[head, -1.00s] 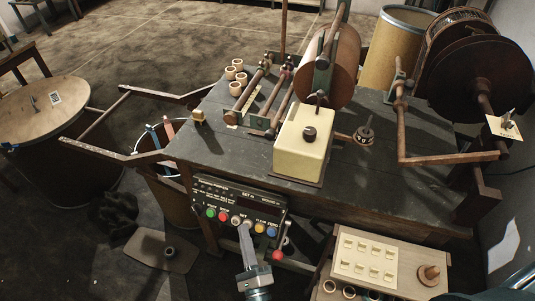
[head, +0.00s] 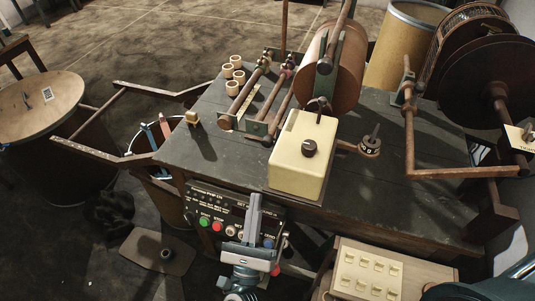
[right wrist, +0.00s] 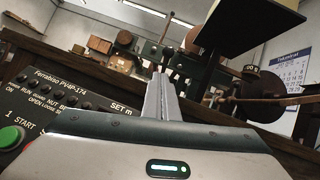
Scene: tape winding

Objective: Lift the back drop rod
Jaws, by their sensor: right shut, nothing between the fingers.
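A wooden frame juts from the left end of the dark table, with a rod (head: 88,118) joining its two arms at the far end. Several slim rods (head: 248,92) lie side by side on the machine on the table. I cannot tell which one is the back drop rod. My right gripper (head: 256,198) is shut and empty, its fingertips pointing up in front of the control panel (head: 208,206). It is apart from all these rods. In the right wrist view its fingers (right wrist: 160,80) stand together, with the panel close at left. My left gripper is not in view.
A cream box (head: 302,158) stands at the table's front edge, by a brown roll (head: 335,75). Several small rings (head: 233,72) sit behind the rods. A large dark reel (head: 480,95) is at right.

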